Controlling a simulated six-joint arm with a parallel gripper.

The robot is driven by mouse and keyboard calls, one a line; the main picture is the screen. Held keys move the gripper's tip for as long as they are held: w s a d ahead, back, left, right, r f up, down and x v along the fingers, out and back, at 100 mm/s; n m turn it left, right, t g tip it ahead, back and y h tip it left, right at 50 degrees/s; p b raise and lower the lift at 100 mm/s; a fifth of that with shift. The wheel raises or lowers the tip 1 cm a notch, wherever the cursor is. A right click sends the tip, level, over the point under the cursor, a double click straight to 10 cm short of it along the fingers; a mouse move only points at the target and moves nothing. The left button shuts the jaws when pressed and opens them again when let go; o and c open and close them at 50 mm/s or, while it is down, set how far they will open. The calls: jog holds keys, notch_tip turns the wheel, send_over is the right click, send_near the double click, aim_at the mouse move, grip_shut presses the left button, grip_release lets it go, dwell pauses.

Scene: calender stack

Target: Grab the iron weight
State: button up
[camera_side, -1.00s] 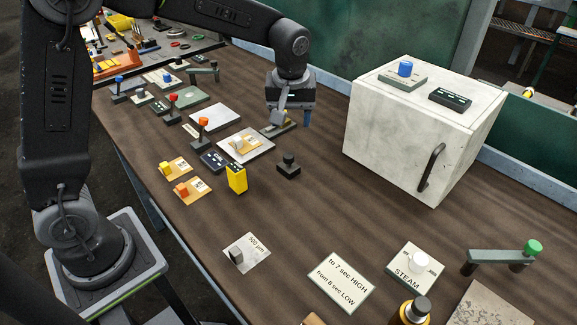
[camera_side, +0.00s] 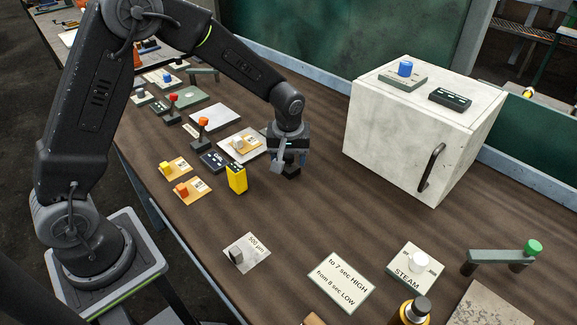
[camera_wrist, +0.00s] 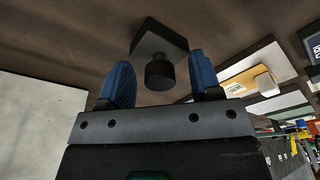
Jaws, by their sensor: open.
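The iron weight, a dark block with a round knob on top, stands on the brown table. In the side view only a dark bit of it (camera_side: 292,173) shows under my gripper (camera_side: 288,160). In the wrist view the weight (camera_wrist: 150,40) lies ahead, with its knob between the two blue fingers of my gripper (camera_wrist: 160,62). The fingers are apart, with a gap on each side of the knob. I cannot tell whether the fingertips are level with the knob.
A white box (camera_side: 393,138) with a handle stands to the right. A yellow block (camera_side: 237,178), a light plate with a switch (camera_side: 230,152) and several levers stand to the left. The table in front of the weight is clear as far as the 500 µm card (camera_side: 250,246).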

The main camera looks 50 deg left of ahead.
jog(key=shift+f, duration=0.15)
grip_shut()
dwell(0.4)
